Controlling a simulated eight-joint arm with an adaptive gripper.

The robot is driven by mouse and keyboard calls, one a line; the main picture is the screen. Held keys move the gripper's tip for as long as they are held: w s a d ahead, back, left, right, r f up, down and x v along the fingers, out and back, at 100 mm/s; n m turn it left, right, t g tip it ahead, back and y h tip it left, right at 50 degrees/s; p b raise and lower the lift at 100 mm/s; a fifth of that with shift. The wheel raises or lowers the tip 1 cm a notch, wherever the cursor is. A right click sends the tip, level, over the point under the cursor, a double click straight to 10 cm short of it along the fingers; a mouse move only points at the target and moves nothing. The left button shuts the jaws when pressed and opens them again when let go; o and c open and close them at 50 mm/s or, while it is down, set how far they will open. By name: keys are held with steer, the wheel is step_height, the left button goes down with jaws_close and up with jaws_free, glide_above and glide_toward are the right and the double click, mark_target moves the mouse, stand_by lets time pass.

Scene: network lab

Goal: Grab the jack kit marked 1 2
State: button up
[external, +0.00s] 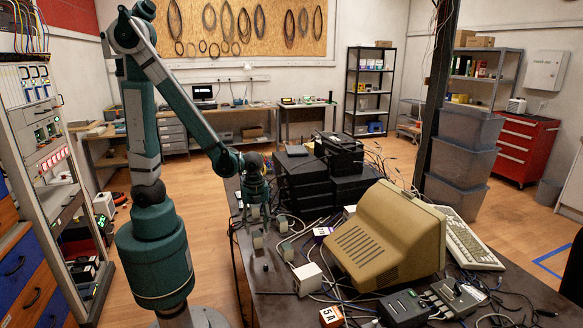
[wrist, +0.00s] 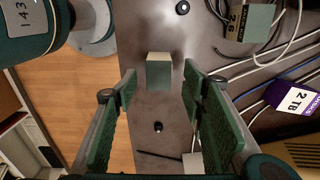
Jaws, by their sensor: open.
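My gripper (external: 256,208) is open above the left edge of the dark table. In the wrist view, its green fingers (wrist: 160,84) are spread with a small grey-green block (wrist: 159,72) with a pale side between and just beyond their tips; neither finger visibly touches it. No marking is readable on this block. I cannot tell which thing is the jack kit marked 1 2.
A purple-and-white box marked 2 TB (wrist: 291,97) lies right of the fingers among cables. A beige monitor (external: 385,240), a keyboard (external: 466,238) and stacked black devices (external: 305,180) crowd the table. An orange 5A box (external: 331,316) is at the front.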

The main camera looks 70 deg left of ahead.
mark_target(257, 233)
steer(key=shift+f, duration=0.8)
steer(key=shift+s+a+f+b, duration=0.1)
steer(key=shift+f+b, duration=1.15)
steer(key=shift+f, duration=1.35)
steer(key=c, duration=1)
